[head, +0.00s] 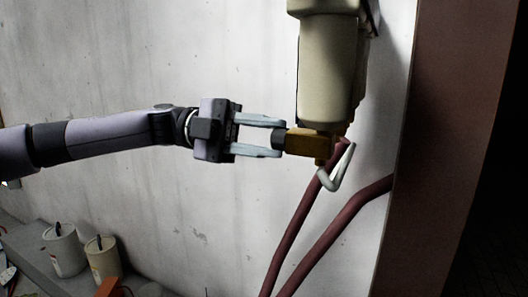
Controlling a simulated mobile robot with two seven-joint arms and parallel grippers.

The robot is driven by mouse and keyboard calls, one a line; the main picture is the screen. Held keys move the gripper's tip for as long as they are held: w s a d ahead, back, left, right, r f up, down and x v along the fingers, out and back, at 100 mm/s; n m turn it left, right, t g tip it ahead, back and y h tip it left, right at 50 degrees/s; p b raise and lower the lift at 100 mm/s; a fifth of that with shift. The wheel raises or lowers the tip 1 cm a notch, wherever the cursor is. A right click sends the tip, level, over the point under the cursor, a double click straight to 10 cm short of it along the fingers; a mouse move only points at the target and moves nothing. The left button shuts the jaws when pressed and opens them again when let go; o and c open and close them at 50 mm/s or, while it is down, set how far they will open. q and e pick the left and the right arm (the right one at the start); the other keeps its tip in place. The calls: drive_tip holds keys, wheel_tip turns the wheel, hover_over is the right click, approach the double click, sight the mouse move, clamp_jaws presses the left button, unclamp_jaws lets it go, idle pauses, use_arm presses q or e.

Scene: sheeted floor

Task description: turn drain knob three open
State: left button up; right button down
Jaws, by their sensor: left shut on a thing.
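A brass-yellow knob or valve body (305,142) sits at the underside of a tan cylinder unit (327,75) hanging on the wall. My left gripper (279,138) comes in from the left, level with it, and its two pale fingers are shut on the left end of the knob. The fingertips hide part of that end. A white hooked tube (340,168) hangs just to the right of the knob and bends upward. No number on the knob can be read. My right gripper is out of view.
Dark red hoses (300,217) run down from below the unit. A red-brown post (440,150) stands to the right. Two pale canisters (64,250) stand on a grey ledge at lower left. The wall (140,60) around my left arm is clear.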

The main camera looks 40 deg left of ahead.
use_arm(q)
drive_tip(key=m+b, duration=0.2)
drive_tip(key=m, duration=0.2)
drive_tip(key=shift+f, duration=0.15)
drive_tip(key=shift+m+b, duration=0.4)
drive_tip(key=shift+m, duration=0.8)
drive_tip(key=o, duration=1)
drive_tip(key=shift+o, duration=0.2)
drive_tip(key=v, duration=0.7)
